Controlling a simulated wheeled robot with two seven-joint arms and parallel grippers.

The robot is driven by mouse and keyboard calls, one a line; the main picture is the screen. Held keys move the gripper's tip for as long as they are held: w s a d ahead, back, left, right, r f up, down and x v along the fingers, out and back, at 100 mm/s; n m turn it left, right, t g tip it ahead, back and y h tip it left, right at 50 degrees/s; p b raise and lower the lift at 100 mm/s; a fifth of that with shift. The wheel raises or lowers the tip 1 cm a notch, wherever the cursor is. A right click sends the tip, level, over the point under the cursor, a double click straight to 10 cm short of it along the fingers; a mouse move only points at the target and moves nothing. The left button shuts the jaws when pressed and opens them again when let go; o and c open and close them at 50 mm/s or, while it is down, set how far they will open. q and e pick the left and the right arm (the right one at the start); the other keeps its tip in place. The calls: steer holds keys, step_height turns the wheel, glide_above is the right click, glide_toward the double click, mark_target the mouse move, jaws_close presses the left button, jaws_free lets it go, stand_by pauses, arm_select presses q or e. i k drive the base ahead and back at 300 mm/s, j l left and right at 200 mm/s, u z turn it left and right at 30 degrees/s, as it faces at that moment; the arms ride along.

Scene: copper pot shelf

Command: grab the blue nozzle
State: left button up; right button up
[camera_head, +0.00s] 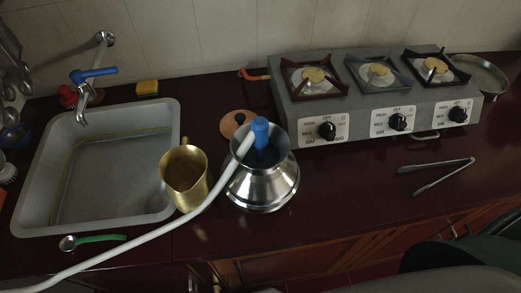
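The blue nozzle (261,130) is at the end of a white hose (190,218) that comes in from the lower left. The nozzle is at the mouth of a shiny silver metal pot (262,187), near the middle of the counter. Some blue shows lower inside the pot's mouth. Whether the nozzle touches the rim is unclear. The hose crosses in front of the brass jug and over the near side of the pot. Neither of my grippers is in view.
A brass jug (185,176) stands left of the pot, beside the sink (46,190) with its blue-handled tap (92,74). A three-burner stove (367,125) is behind right. Tongs (440,178) lie right; a green-handled spoon (95,239) lies front left.

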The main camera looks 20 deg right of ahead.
mark_target(259, 125)
steer(key=k+l, duration=0.15)
steer(key=l, duration=0.25)
steer(key=k+l, duration=0.15)
steer(key=l, duration=0.25)
steer(key=k+l, duration=0.15)
steer(key=l, duration=0.25)
steer(key=k+l, duration=0.15)
steer(key=l, duration=0.25)
steer(key=k+l, duration=0.15)
steer(key=l, duration=0.25)
steer(key=z, duration=0.05)
